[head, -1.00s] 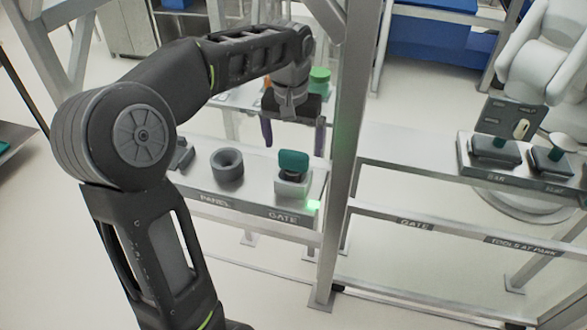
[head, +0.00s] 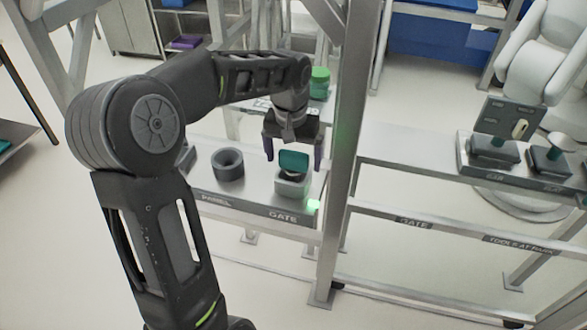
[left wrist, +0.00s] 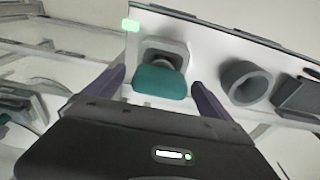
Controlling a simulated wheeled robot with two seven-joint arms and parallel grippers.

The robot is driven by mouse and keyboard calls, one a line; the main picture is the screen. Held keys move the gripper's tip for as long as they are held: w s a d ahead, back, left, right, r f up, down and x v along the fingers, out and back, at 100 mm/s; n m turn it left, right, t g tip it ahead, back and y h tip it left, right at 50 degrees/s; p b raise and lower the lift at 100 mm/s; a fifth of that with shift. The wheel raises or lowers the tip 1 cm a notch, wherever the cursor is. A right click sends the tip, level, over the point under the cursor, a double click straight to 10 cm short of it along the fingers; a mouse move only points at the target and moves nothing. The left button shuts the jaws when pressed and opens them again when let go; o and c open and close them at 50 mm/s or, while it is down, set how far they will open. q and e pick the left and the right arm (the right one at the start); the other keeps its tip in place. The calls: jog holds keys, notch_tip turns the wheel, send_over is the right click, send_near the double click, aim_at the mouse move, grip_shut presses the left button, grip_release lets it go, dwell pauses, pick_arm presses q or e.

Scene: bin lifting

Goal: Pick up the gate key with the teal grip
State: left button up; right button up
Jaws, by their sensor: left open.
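The gate key's teal grip (head: 293,160) stands upright in a grey block holder (head: 292,187) on the shelf section labelled GATE. My left gripper (head: 293,158) is open, with its two fingers hanging down on either side of the teal grip in the head view. In the left wrist view the teal grip (left wrist: 160,82) lies between the purple fingertips, with gaps on both sides. I see no finger touching it. The key's lower part is hidden in the holder. My right gripper is not in view.
A grey ring (head: 228,164) sits left of the holder on the same shelf (head: 215,187). A metal upright post (head: 343,150) stands close on the right. A green-topped item (head: 320,80) is behind.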

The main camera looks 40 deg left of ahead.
pick_arm(q)
jog(key=shift+c, duration=0.5)
jog(key=c, duration=1.6)
jog(key=shift+r, duration=0.15)
notch_tip(320, 180, up, 10)
jog(key=shift+f+b, duration=0.1)
jog(key=shift+b, duration=0.3)
notch_tip(320, 180, up, 6)
jog(key=p, duration=0.5)
jog(key=shift+p, duration=0.3)
